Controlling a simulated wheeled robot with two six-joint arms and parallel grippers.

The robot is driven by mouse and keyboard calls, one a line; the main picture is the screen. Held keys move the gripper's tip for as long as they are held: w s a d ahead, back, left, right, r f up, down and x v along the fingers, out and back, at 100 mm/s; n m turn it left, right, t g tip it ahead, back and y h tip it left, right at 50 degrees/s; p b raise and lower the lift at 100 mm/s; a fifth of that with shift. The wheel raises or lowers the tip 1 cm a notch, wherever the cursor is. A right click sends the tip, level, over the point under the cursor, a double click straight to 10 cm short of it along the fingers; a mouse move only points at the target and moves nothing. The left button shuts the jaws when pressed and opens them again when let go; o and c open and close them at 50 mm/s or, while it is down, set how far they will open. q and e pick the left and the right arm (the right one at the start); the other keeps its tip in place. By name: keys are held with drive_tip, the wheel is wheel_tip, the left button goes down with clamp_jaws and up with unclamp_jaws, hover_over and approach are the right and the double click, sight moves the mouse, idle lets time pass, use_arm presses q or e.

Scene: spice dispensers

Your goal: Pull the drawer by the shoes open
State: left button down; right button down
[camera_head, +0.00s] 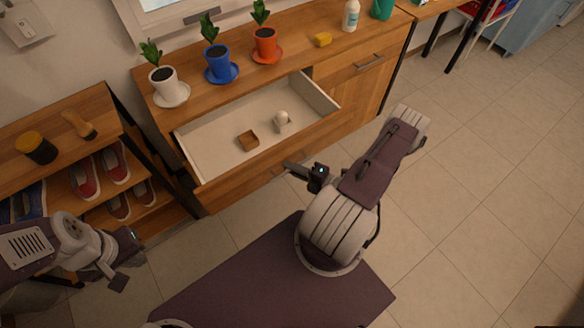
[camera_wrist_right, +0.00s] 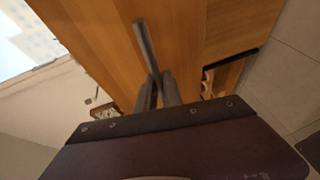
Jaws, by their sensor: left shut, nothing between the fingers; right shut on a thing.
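The wooden drawer (camera_head: 196,181) by the shoes stands pulled out from the cabinet, its white inside showing. A small brown box (camera_head: 248,140) and a whitish rounded object (camera_head: 282,121) lie in it. My right gripper (camera_head: 288,166) is at the drawer's front, shut on its handle (camera_wrist_right: 145,45). In the right wrist view the gripper's fingers (camera_wrist_right: 158,88) meet at the grey bar. Most of the handle is hidden in the head view. My left gripper (camera_head: 118,282) is shut and empty at the lower left, away from the drawer.
Plants in white (camera_head: 164,80), blue (camera_head: 218,56) and orange (camera_head: 266,43) pots, a yellow object (camera_head: 323,40) and a bottle (camera_head: 351,15) stand on the cabinet top. Tiled floor (camera_head: 480,180) is clear at right.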

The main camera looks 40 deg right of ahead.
drive_tip(key=c, duration=1.5)
unclamp_jaws()
drive_tip(key=v, duration=0.9)
